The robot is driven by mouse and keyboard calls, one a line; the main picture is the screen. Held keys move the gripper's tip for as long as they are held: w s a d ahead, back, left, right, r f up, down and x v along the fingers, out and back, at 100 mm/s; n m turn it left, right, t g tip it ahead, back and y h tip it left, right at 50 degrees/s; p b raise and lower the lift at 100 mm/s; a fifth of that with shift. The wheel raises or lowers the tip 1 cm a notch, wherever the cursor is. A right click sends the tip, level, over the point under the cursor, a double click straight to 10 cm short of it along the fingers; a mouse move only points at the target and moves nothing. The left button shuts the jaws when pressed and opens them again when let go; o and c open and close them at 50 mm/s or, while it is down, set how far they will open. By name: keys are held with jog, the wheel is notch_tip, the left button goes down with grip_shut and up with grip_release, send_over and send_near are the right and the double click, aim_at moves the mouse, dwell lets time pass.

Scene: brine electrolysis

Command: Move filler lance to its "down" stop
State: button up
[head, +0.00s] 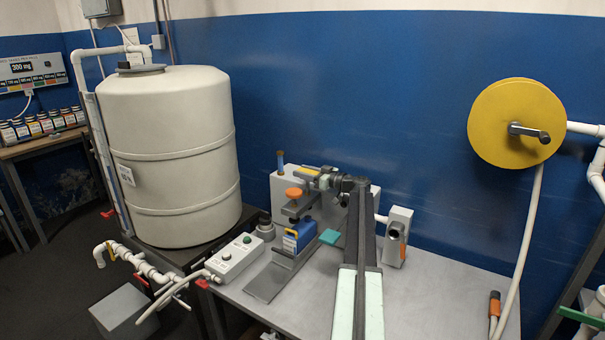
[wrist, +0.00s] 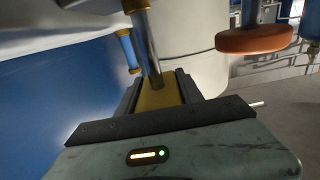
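The filler lance shows as a yellow handle (head: 308,171) above the small bench rig. In the wrist view, which looks upside down, the yellow handle (wrist: 160,96) fills the gap between my dark fingers, with a metal rod (wrist: 147,50) meeting it. My gripper (head: 321,178) reaches in from the right and appears shut on this handle. An orange round knob (head: 293,193) on a stem stands just left of and below it; it shows in the wrist view (wrist: 255,40) too. The lance's tip is hidden.
A grey strip (head: 268,284) runs forward from the bottle. A white control box (head: 234,259) stands to its left, and a teal piece (head: 330,237) to its right. A large cream tank (head: 165,155) rises at left. A blue-topped post (head: 281,163) is close behind the knob.

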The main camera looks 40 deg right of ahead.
grip_shut()
notch_tip(320, 180, down, 5)
jog(key=b, duration=0.5)
jog(key=shift+r, duration=0.2)
jog(key=o, duration=1)
grip_release()
jog(key=shift+o, duration=0.2)
jog(key=v, duration=0.8)
jog(key=shift+f, duration=0.1)
